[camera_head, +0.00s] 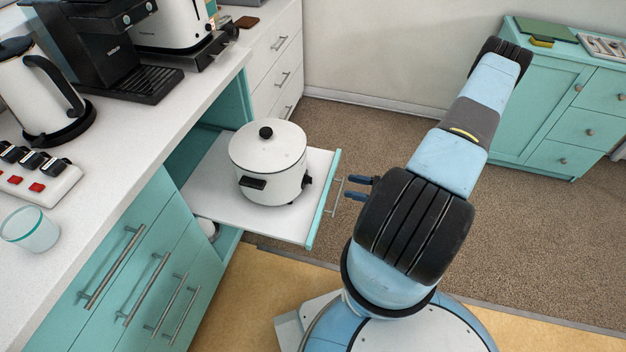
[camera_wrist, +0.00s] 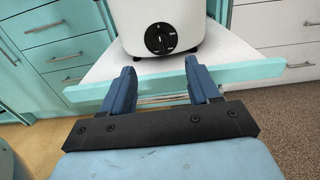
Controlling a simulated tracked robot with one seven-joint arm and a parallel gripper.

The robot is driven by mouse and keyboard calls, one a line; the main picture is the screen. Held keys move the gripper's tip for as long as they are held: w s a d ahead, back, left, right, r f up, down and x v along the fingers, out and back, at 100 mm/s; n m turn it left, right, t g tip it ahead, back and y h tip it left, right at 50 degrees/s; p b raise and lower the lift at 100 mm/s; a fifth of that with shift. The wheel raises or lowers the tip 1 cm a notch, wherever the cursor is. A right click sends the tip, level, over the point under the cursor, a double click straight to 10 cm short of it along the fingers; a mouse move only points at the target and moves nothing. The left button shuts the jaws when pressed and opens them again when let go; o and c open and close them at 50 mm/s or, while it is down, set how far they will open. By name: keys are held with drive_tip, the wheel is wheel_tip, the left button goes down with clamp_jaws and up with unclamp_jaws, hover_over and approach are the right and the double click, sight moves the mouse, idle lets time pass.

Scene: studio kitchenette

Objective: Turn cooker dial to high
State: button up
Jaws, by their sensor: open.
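A white cooker (camera_head: 269,165) with a lid and black knob stands on a pulled-out white shelf (camera_head: 212,185) with a teal front edge. In the wrist view the cooker (camera_wrist: 187,14) shows its black dial (camera_wrist: 160,39) facing me, with small marks around it that are too small to read. My gripper (camera_head: 360,188) is open and empty, just in front of the shelf's front edge and handle. In the wrist view the gripper's blue fingers (camera_wrist: 162,72) point toward the cooker below the dial, apart from it.
The shelf front (camera_wrist: 240,73) and its bar handle (camera_head: 334,196) lie between my gripper and the cooker. The counter (camera_head: 150,125) at left holds a kettle (camera_head: 38,95), a coffee machine (camera_head: 105,50), a power strip (camera_head: 40,178) and a cup (camera_head: 30,231). Open floor lies beyond the shelf.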

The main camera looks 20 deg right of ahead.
sight(309, 180)
drive_tip(key=x, duration=1.3)
drive_tip(key=shift+w+a+f, duration=0.25)
drive_tip(key=shift+a+f, duration=0.05)
drive_tip(key=shift+a, duration=0.05)
drive_tip(key=c, duration=1)
drive_tip(key=shift+a, duration=0.15)
drive_tip(key=shift+c, duration=0.2)
drive_tip(key=shift+d, duration=0.2)
